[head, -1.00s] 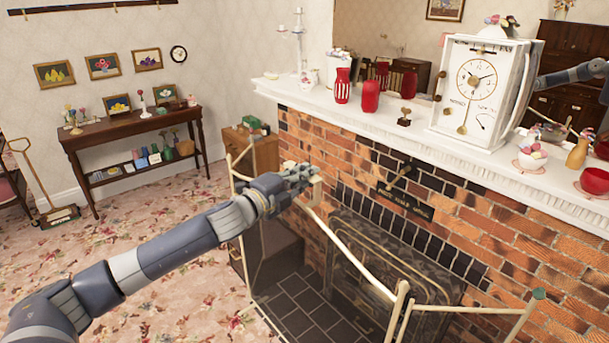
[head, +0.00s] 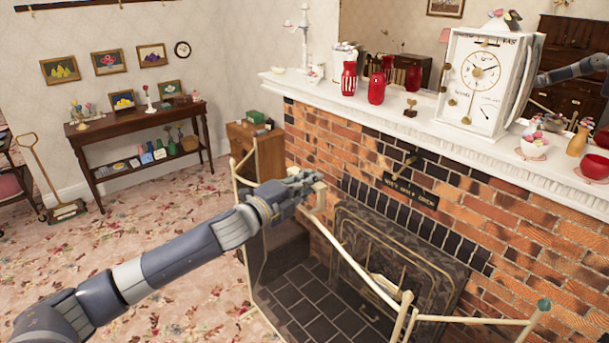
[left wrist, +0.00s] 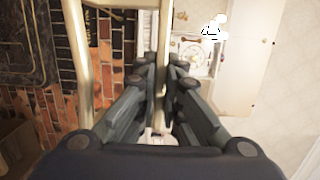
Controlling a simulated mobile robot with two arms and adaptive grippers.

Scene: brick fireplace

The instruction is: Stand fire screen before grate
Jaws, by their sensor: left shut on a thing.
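The fire screen (head: 350,261) is a folding screen with a cream-coloured frame and see-through panels. It stands in front of the dark grate (head: 385,245) in the brick fireplace. My left gripper (head: 316,188) is shut on the top of the screen's frame, near a corner at its left part. In the left wrist view, the gripper (left wrist: 160,62) is seen from behind and the cream frame (left wrist: 78,50) runs up beside it. The screen's lower right part is cut off by the picture edge, and I cannot tell whether its feet touch the floor. My right gripper is not in view.
A small cabinet (head: 268,155) stands left of the fireplace. A side table (head: 135,125) stands by the wall. The floral carpet (head: 155,210) is largely clear.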

